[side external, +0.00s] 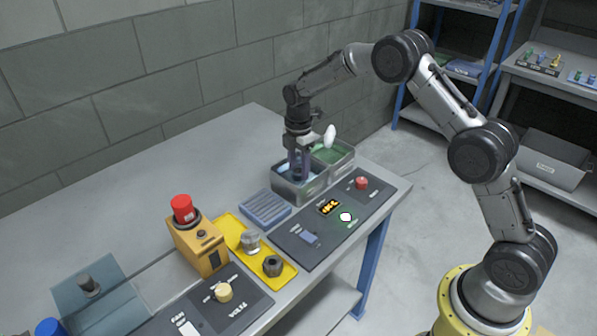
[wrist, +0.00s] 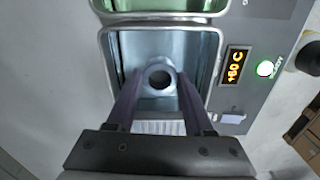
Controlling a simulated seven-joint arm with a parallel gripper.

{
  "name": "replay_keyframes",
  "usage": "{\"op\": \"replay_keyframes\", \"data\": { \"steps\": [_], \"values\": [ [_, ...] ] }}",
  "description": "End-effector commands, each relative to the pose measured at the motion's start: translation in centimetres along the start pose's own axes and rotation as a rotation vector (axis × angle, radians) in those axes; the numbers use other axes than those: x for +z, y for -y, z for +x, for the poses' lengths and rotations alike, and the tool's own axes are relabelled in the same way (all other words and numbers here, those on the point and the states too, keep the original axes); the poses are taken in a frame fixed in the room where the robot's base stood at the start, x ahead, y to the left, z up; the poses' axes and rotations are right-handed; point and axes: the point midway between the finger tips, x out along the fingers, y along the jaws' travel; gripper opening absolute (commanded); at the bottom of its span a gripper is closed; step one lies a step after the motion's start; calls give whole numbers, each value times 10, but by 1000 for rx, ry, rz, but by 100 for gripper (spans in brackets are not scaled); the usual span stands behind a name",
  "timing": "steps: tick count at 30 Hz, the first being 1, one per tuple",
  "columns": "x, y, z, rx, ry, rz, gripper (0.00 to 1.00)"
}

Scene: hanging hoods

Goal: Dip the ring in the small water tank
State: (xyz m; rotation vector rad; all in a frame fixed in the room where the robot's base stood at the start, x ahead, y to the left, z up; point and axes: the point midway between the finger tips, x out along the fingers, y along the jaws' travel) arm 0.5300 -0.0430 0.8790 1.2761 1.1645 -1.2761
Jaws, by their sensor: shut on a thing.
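A grey-blue ring (wrist: 161,64) with a dark round hole sits between my fingertips in the wrist view. My gripper (wrist: 160,80) is shut on it, one finger on each side. The gripper (side external: 299,172) points down into the nearer grey metal tank (side external: 298,192), which has a bluish inside; its rim also shows in the wrist view (wrist: 103,62). The ring is within the tank's outline from above. In the side view the tank wall and fingers hide it, and how deep it sits in the water I cannot tell.
A tank with green contents (side external: 334,154) adjoins behind. A control panel (side external: 290,246) with a red button (side external: 361,183), lit green button (side external: 346,217) and "+60 C" display (wrist: 236,66) lies alongside. A blue ribbed tray (side external: 265,208) and yellow tray (side external: 232,226) with metal parts stand in front.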

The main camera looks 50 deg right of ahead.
Motion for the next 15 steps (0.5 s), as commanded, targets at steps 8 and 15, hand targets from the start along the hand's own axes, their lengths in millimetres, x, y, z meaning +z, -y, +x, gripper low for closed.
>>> {"op": "replay_keyframes", "data": {
  "steps": [8,15],
  "values": [
    [0,0,-18,2,0,0,0],
    [0,-1,-34,3,0,0,0]
  ]
}}
